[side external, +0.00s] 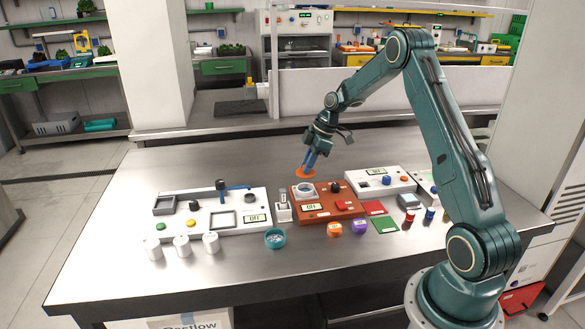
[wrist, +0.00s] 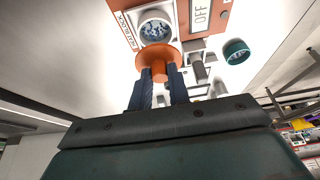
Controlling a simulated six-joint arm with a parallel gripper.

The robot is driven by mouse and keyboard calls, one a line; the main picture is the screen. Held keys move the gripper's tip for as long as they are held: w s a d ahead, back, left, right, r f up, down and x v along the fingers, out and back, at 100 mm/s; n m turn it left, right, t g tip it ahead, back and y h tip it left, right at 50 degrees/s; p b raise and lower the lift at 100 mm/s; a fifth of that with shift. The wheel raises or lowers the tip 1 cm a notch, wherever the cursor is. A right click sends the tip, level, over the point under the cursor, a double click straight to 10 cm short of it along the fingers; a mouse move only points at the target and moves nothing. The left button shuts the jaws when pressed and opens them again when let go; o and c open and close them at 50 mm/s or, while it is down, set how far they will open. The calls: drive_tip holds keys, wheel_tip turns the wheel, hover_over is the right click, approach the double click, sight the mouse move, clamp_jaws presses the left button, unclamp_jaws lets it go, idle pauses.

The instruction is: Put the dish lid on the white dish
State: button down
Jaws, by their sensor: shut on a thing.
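The orange dish lid (side external: 306,172) is a flat disc; its knob (wrist: 159,72) sits between the fingers in the wrist view. My gripper (side external: 310,159) is shut on that knob and holds the lid above the bench. The white dish (side external: 305,189) sits on the orange-red heat block unit, at its left end, with its top open. The lid is above the dish and apart from it in the side view. In the wrist view the white dish (wrist: 156,27) shows bluish contents, and the lid covers part of its near edge.
The orange-red unit (side external: 325,208) has a dark knob (side external: 335,187) beside the dish. A white panel unit (side external: 230,225) stands left and another (side external: 375,180) right. A teal dish (side external: 275,240), white cups (side external: 182,245) and small coloured blocks stand in front.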

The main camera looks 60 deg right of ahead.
sight(307, 177)
drive_tip(key=shift+f, duration=2.15)
drive_tip(key=shift+f, duration=0.45)
drive_tip(key=c, duration=1.3)
unclamp_jaws()
drive_tip(key=shift+o, duration=0.2)
drive_tip(key=shift+r, duration=0.1)
drive_tip(key=shift+r, duration=3.65)
drive_tip(key=shift+r, duration=0.1)
